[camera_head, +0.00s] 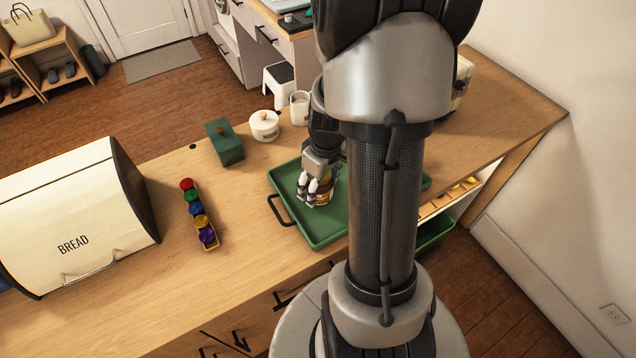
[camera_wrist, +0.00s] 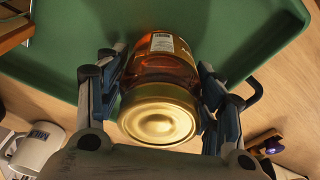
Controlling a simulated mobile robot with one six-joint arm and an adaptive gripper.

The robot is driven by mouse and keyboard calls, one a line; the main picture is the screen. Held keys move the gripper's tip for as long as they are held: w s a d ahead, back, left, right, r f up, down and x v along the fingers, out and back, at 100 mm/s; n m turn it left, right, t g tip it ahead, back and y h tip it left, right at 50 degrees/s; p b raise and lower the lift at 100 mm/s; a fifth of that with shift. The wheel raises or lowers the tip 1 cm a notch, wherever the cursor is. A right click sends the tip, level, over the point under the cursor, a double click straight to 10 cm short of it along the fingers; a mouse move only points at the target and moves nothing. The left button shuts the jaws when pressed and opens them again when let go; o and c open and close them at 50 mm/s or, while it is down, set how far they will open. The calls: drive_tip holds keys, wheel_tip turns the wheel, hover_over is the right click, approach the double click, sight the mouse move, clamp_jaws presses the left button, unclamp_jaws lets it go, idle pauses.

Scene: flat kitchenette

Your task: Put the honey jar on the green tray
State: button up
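The honey jar (camera_wrist: 162,75) has amber contents, a gold lid and a pale label. It is between the fingers of my gripper (camera_wrist: 160,95) in the wrist view, with a pad close against each side. In the head view the jar (camera_head: 325,192) shows partly behind my gripper (camera_head: 314,190), over the green tray (camera_head: 321,229). The tray also fills the background of the wrist view (camera_wrist: 60,50). I cannot tell whether the jar's base touches the tray. My arm hides the tray's right part in the head view.
A green box (camera_head: 226,145), a white lidded pot (camera_head: 265,126) and a white mug (camera_head: 299,107) stand behind the tray. A rack of colourful capsules (camera_head: 200,215) and a bread box (camera_head: 75,215) are to the left. Bare counter lies between rack and tray.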

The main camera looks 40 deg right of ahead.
drive_tip(key=shift+o, duration=1.3)
drive_tip(key=r+p, duration=0.1)
drive_tip(key=r, duration=0.3)
drive_tip(key=s+r+p, duration=0.1)
drive_tip(key=r+p, duration=0.1)
drive_tip(key=r, duration=0.2)
drive_tip(key=r+p, duration=0.1)
drive_tip(key=r, duration=0.3)
drive_tip(key=shift+s+d+r, duration=0.1)
drive_tip(key=shift+s, duration=0.1)
